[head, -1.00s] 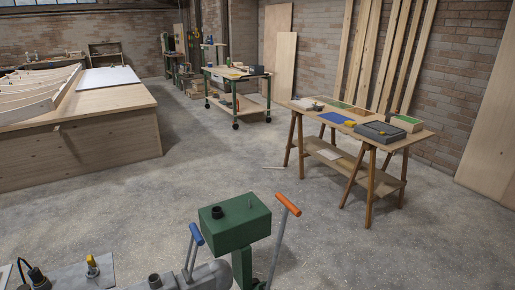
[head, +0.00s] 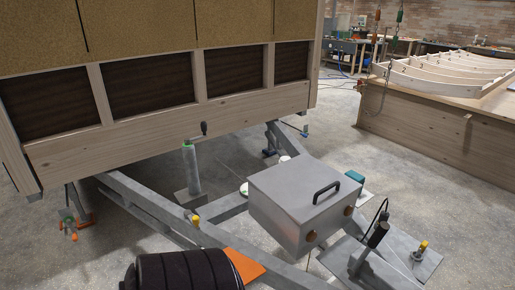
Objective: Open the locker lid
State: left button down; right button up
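A grey metal locker (head: 300,215) sits on the trailer's drawbar in the middle right of the head view. Its lid (head: 304,187) is down and has a dark bar handle (head: 326,191) near the right side. Two round brown fittings show on the front face below the lid. Neither of my grippers is in the picture.
The wooden hut wall (head: 160,140) stands on the trailer at the left and back. The drawbar beam (head: 168,217) runs beneath the locker. A black ribbed cylinder (head: 185,271) is at the bottom. A plywood bench (head: 430,135) stands at the right, with open concrete floor before it.

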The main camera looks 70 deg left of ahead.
aim_at(304, 187)
jog(key=u, duration=1.75)
jog(key=j+u, duration=0.15)
jog(key=j, duration=0.4)
jog(key=i, duration=0.05)
